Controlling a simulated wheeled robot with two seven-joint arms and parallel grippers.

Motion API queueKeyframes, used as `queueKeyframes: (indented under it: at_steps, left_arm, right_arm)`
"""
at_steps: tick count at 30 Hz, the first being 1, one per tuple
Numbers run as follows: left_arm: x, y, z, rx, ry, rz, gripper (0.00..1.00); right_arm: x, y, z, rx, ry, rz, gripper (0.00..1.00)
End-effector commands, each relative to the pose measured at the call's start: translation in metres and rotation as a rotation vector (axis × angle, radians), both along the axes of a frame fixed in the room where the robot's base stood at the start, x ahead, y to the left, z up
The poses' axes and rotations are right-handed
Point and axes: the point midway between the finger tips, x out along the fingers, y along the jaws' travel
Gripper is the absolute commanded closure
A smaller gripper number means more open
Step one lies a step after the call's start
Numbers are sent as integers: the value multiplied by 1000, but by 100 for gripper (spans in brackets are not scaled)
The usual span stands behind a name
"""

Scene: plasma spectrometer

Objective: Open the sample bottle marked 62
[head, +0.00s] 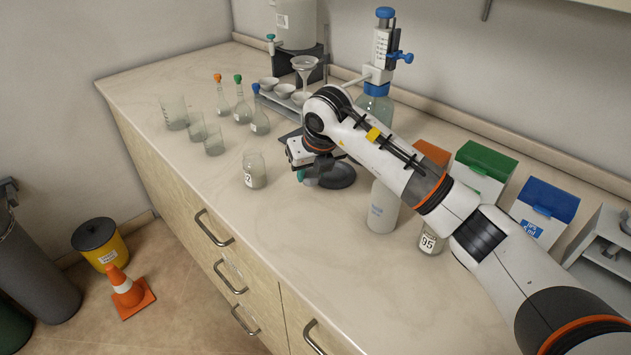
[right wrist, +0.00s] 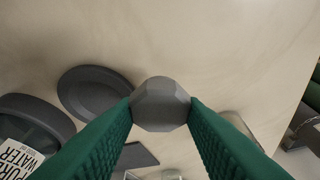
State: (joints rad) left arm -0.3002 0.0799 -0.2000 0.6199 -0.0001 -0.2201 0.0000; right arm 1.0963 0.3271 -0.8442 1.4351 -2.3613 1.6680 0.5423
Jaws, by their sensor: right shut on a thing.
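A clear glass bottle (head: 254,171) stands on the counter, left of my right gripper. Its label is turned partly away, so I cannot read the full number. It seems to have no stopper on top. My right gripper (head: 309,179) is low over the counter, apart from this bottle. In the right wrist view, its green fingers (right wrist: 160,112) are shut on a grey faceted stopper (right wrist: 160,103). I see no bottle joined under the stopper. Another bottle (head: 431,241), marked 95, stands at the right, partly behind my arm. My left gripper is not in view.
A dark round dish (head: 341,177) lies beside the gripper; it also shows in the right wrist view (right wrist: 83,92). A white bottle (head: 381,210) stands under my arm. Beakers (head: 174,112) and flasks (head: 242,110) stand at the left. The front middle counter is clear.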

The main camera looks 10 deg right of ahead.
Motion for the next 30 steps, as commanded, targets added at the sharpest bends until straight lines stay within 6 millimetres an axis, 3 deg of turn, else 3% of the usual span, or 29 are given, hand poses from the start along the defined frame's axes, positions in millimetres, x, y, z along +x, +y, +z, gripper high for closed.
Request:
queueKeyframes:
  at_steps: [9,19,20,23,24,30]
  left_arm:
    - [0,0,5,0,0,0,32]
    - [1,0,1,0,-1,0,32]
    - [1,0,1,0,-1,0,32]
    - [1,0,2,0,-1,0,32]
    - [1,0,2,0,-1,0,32]
    - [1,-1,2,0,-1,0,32]
  right_arm:
    - [-1,0,-37,0,3,1,91]
    - [0,0,-41,0,0,1,91]
    - [0,0,-41,1,0,1,62]
    - [0,0,-40,1,0,1,46]
    - [0,0,-40,1,0,1,42]
    - [0,0,-40,1,0,1,42]
